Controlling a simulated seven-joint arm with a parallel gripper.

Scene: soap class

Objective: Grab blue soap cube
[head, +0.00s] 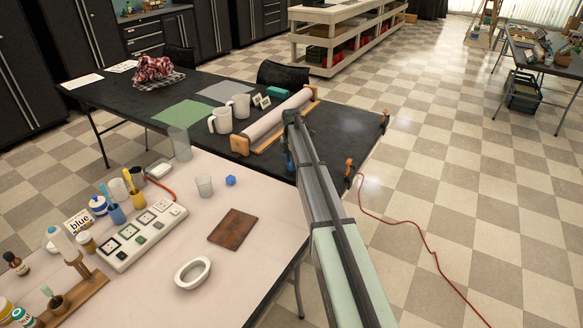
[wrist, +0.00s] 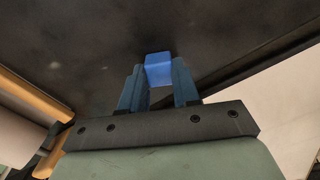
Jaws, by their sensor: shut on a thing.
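A blue cube (wrist: 157,63) sits between the tips of the two blue fingers of my gripper (wrist: 158,76) in the wrist view. The gripper is shut on it. The dark table surface fills the view beyond the cube; whether the cube touches it I cannot tell. In the head view my arm reaches over the dark table, to the right of the roller, and mostly hides the gripper and cube. A separate small blue faceted piece (head: 231,180) lies on the pale table beside a clear cup.
On the dark table (head: 345,125) are a wooden-ended roller (head: 272,121), white mugs (head: 221,120) and orange clamps.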

